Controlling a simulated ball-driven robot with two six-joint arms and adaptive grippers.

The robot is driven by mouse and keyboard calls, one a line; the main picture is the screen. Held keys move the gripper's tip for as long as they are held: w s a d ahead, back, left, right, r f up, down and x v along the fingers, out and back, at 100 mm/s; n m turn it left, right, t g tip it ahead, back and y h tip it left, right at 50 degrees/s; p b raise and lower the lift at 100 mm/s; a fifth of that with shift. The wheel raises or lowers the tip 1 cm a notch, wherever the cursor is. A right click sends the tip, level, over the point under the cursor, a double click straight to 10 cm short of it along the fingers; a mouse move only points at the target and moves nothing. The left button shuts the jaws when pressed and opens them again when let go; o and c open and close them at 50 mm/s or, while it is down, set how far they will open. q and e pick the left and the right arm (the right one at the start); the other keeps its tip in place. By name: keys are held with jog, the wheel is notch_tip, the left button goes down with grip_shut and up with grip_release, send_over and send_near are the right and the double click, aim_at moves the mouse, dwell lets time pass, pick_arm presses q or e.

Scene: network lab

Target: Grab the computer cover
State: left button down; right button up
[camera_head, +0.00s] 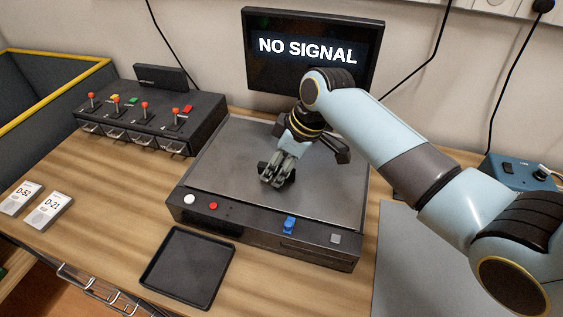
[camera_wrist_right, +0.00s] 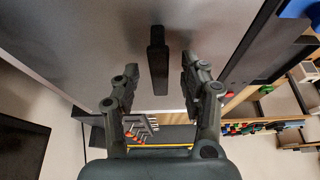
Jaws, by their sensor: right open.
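The computer is a low black box on the wooden desk, with a flat grey metal cover (camera_head: 235,150) on top. The cover also fills much of the right wrist view (camera_wrist_right: 95,35). A dark bar-shaped handle (camera_wrist_right: 157,50) stands on the cover in that view. My right gripper (camera_head: 277,180) is over the middle of the cover, pointing down. In the wrist view its open fingers (camera_wrist_right: 160,75) lie on either side of the handle, with gaps showing. The handle is hidden by the gripper in the head view. My left gripper is not in view.
A monitor reading NO SIGNAL (camera_head: 312,52) stands behind the computer. A black switch box with red levers (camera_head: 150,115) is at left. An empty black tray (camera_head: 188,268) lies in front. Two labelled white cards (camera_head: 48,210) lie at left. A blue device (camera_head: 515,172) is at right.

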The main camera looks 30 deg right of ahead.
grip_shut()
jog(key=shift+r, duration=0.1)
dwell(0.6)
